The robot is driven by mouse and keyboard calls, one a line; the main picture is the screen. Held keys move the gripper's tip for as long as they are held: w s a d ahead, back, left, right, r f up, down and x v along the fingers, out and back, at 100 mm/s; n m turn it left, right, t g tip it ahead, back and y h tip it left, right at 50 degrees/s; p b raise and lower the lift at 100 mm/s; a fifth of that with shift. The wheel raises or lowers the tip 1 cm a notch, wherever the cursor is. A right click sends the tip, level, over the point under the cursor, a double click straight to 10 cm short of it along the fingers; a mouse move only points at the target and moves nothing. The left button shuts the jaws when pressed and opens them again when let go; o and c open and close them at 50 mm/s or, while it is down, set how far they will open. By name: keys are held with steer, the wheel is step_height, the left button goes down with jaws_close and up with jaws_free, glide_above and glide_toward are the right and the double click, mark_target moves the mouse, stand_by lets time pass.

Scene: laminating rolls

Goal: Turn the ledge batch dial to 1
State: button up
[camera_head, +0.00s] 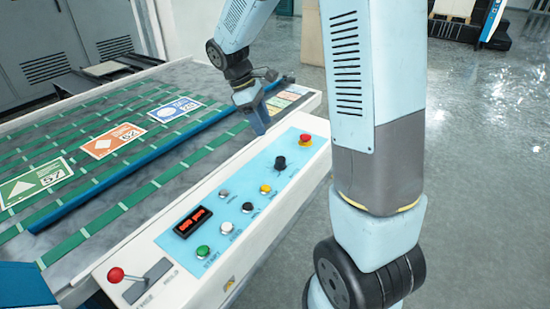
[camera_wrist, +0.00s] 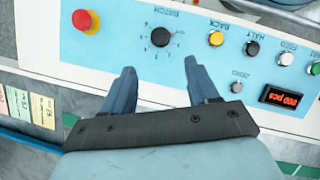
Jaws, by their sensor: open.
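The batch dial is a round black knob (camera_head: 280,163) on the light blue panel of the ledge. It also shows in the wrist view (camera_wrist: 160,37), with the upside-down label BATCH and small marks around it, too small to read surely. Its pointer direction is not clear. My gripper (camera_head: 260,128) hangs above the panel's far end, a little up and left of the dial in the head view. In the wrist view my gripper's fingers (camera_wrist: 161,71) are spread and empty. The dial lies beyond the fingertips, roughly centred between them, apparently untouched.
A red mushroom button (camera_head: 305,140) stands close to the dial. Yellow (camera_head: 265,189), black (camera_head: 247,207), white and green (camera_head: 202,251) buttons, a red digit display (camera_head: 192,221) and a red-knobbed lever (camera_head: 116,275) line the ledge. Printed cards lie on the green-striped bed (camera_head: 130,200).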

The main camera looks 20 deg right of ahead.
mark_target(280, 159)
steer(key=x, duration=1.3)
steer(key=shift+f, duration=0.15)
